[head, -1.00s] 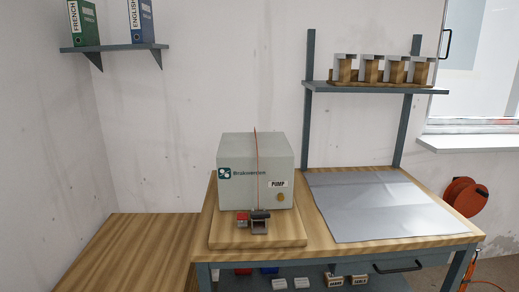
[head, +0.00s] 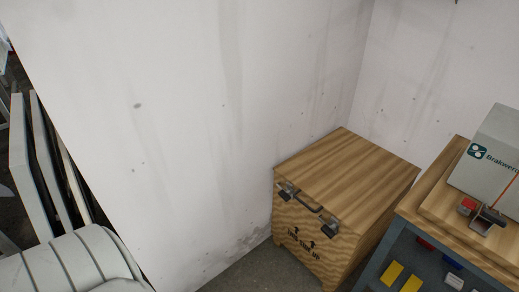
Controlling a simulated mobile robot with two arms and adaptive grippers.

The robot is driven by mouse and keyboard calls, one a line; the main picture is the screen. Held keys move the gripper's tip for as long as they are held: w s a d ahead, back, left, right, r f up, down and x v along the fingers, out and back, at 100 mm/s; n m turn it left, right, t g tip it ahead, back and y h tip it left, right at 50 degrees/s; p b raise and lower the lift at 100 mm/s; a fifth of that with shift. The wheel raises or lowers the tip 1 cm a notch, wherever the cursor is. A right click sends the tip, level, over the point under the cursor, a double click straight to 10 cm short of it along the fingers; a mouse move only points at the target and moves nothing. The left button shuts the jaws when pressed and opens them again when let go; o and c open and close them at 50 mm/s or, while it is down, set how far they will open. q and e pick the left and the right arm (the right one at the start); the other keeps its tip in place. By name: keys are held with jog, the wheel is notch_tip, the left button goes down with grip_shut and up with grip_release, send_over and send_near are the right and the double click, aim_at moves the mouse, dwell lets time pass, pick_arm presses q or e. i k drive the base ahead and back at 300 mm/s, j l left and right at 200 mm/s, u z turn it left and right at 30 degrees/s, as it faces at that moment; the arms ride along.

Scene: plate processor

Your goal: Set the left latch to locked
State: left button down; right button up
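A wooden crate (head: 352,180) stands on the floor against the wall, right of the middle in the head view. Its front edge carries two small metal latches with a dark handle (head: 308,205) between them. The left latch (head: 289,188) is at the crate's left front corner. Neither of my grippers is in view.
A workbench (head: 426,235) stands close to the crate's right side, with a grey pump box (head: 491,148) on it. Pale panels (head: 40,165) stand at the far left. Bare floor (head: 240,272) shows left of the crate.

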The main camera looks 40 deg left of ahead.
aim_at(284, 196)
jog(key=u, duration=1.05)
